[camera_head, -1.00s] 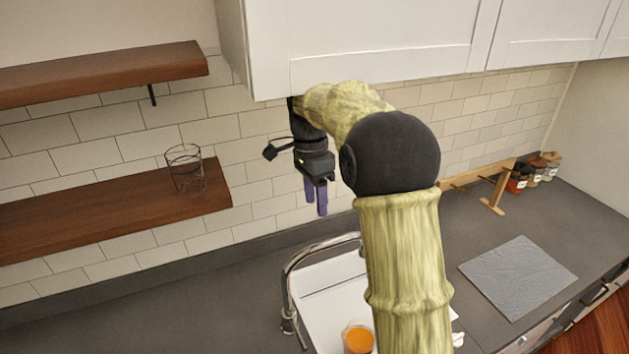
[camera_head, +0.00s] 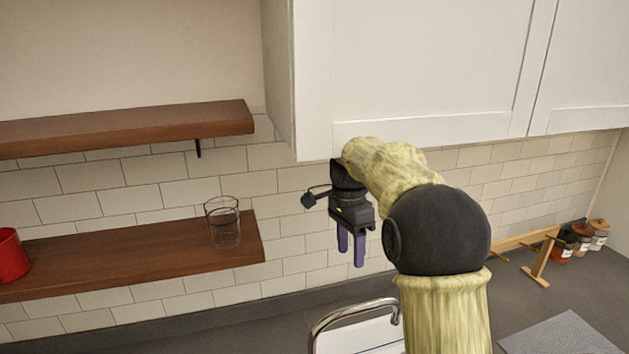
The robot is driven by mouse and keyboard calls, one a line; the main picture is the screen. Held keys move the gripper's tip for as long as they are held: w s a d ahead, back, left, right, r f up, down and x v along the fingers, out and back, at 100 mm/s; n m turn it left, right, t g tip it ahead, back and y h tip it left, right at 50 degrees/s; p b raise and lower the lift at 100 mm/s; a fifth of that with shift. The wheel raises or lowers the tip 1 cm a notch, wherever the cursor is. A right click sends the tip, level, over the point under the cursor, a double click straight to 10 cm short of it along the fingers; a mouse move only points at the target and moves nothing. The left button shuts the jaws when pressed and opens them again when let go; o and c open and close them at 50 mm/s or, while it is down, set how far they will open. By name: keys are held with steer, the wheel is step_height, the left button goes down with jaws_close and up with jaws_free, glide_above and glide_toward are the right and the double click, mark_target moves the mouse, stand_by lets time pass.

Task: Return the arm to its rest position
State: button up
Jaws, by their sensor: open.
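My gripper (camera_head: 351,257) hangs below my bent arm, under the white wall cabinet and in front of the tiled wall. Its two purple fingers point down, stand apart and hold nothing. My arm rises from the bottom of the picture and folds over to the left at a dark round joint. The gripper is to the right of the lower wooden shelf and apart from it.
A clear glass (camera_head: 223,222) stands near the right end of the lower shelf (camera_head: 130,257). A red mug (camera_head: 10,256) is at its left. An upper shelf (camera_head: 120,130), white cabinet (camera_head: 420,70), faucet (camera_head: 340,312), wooden stand (camera_head: 537,262), jars (camera_head: 583,238) and grey mat (camera_head: 560,337) surround my arm.

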steer(key=s+d+f+n+t+b, duration=0.1)
steer(key=s+d+f+n+t, duration=0.1)
steer(key=s+f+n, duration=0.5)
steer(key=s+d+f+n+t+b, duration=0.1)
steer(key=s+d+f+n+t, duration=0.1)
steer(key=s+f+n, duration=0.4)
steer(key=s+f, duration=0.4)
steer(key=s, duration=0.3)
steer(key=shift+f+n, duration=0.3)
steer(key=shift+n, duration=0.1)
